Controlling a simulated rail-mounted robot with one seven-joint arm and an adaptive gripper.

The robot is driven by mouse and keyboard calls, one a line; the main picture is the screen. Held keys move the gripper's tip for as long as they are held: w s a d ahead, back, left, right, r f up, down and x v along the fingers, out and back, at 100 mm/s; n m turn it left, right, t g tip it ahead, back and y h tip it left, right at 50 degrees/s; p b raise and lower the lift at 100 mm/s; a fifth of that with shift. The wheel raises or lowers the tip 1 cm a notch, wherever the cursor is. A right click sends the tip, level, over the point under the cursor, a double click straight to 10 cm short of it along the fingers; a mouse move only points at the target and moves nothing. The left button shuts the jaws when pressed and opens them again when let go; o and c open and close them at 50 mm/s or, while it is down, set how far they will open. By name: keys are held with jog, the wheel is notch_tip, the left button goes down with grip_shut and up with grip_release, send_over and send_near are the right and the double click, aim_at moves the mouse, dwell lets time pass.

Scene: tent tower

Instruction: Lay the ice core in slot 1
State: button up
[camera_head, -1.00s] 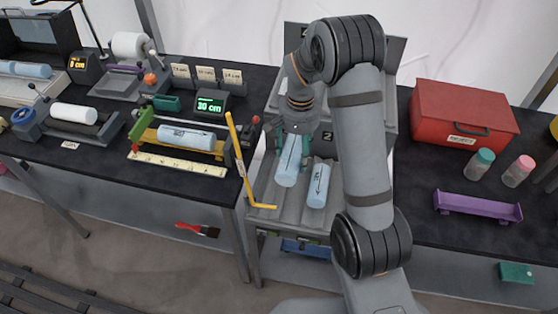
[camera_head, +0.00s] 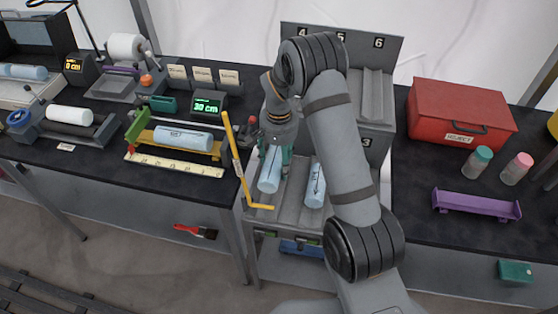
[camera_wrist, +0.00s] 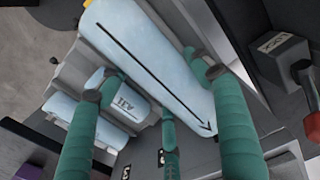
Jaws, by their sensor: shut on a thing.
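My gripper (camera_head: 276,152) is shut on a pale blue ice core (camera_head: 269,171), which hangs along the left side of the lower grooved rack (camera_head: 285,215), where slot 1 appears to lie. In the wrist view, the green fingers of my gripper (camera_wrist: 162,75) hold the core (camera_wrist: 150,55), with a black arrow along it. I cannot tell whether the held core touches the rack. A second ice core (camera_head: 315,185) lies in the groove to its right. Its number label is hidden by my arm; a plate reading 3 (camera_head: 367,142) shows behind.
A bent yellow bar (camera_head: 235,150) stands close at the left edge of the rack. An upper rack with plate 6 (camera_head: 379,43) rises behind. Another core (camera_head: 183,138) lies in a yellow cradle at left. A red box (camera_head: 460,112) and purple cradle (camera_head: 476,206) are at right.

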aim_at(279, 156)
jog(key=shift+f+b, duration=3.55)
jog(key=shift+f, duration=0.5)
jog(key=shift+f, duration=0.15)
jog(key=o, duration=1.7)
notch_tip(279, 156, up, 12)
jog(key=shift+r, duration=0.1)
